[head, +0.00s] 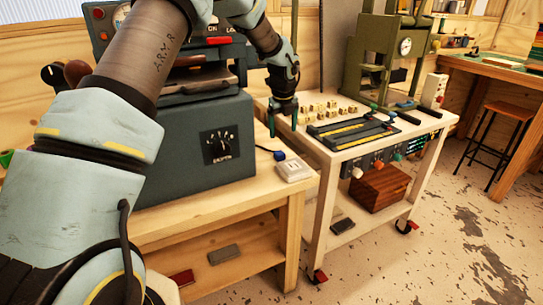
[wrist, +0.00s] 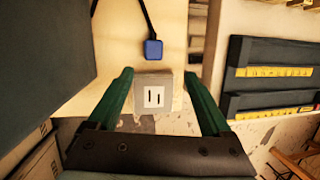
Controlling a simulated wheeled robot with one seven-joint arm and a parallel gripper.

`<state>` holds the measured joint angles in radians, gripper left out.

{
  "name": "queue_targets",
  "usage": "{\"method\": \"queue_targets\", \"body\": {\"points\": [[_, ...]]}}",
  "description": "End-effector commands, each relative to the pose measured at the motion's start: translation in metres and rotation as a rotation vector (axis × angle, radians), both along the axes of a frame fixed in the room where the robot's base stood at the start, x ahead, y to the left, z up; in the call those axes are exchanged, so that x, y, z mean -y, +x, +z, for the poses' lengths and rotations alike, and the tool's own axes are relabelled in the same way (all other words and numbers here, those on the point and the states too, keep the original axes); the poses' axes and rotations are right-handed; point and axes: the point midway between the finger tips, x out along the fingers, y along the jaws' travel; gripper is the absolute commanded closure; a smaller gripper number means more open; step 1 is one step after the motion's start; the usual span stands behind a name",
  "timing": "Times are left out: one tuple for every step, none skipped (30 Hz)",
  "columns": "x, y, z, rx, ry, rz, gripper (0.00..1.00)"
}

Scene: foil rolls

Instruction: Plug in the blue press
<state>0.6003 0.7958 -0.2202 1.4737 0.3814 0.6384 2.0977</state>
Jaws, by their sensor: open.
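The blue-grey press (head: 196,150) stands on the wooden bench at the left of the head view, with a dial on its front. A small blue plug (head: 279,155) on a black cord lies on the bench to its right. A pale socket box (head: 294,170) with two slots sits just in front of the plug, apart from it. The plug (wrist: 153,49) and socket box (wrist: 153,95) also show in the wrist view. My gripper (head: 282,124) is open and empty above the bench. In the wrist view, its green fingers (wrist: 157,76) appear either side of the box.
A white-topped cart (head: 345,150) with black trays and small brass-coloured blocks stands to the right, across a narrow gap from the bench. A green press (head: 378,55) stands at its back. The press side is close left of my gripper.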

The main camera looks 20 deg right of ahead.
Motion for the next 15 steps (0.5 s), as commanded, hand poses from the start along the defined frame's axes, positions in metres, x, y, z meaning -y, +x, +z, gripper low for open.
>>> {"method": "queue_targets", "body": {"points": [[-0.0004, 0.0003, 0.0, 0.0, 0.0, 0.001, 0.17], [-0.0004, 0.0003, 0.0, 0.0, 0.0, 0.001, 0.17], [-0.0003, 0.0002, 0.0, 0.0, 0.0, 0.001, 0.17], [-0.0003, 0.0002, 0.0, 0.0, 0.0, 0.001, 0.17], [-0.0002, 0.0002, 0.0, 0.0, 0.0, 0.001, 0.17], [-0.0003, 0.0002, 0.0001, 0.0, 0.0, 0.001, 0.17], [-0.0003, 0.0003, 0.0, 0.0, 0.0, 0.001, 0.17], [-0.0004, 0.0004, 0.0, 0.0, 0.0, 0.001, 0.17], [-0.0005, 0.0004, 0.0, 0.0, 0.0, 0.001, 0.17], [-0.0005, 0.0005, 0.0001, 0.0, 0.0, 0.001, 0.17], [-0.0006, 0.0005, 0.0, 0.0, 0.0, 0.002, 0.17], [-0.0006, 0.0006, -0.0002, 0.0, 0.0, 0.002, 0.17], [-0.0004, 0.0007, -0.0012, 0.0, 0.0, 0.002, 0.17], [-0.0002, 0.001, -0.0029, 0.0, 0.0, 0.002, 0.17], [0.0003, 0.0018, -0.0067, -0.001, 0.001, 0.001, 0.17]]}}
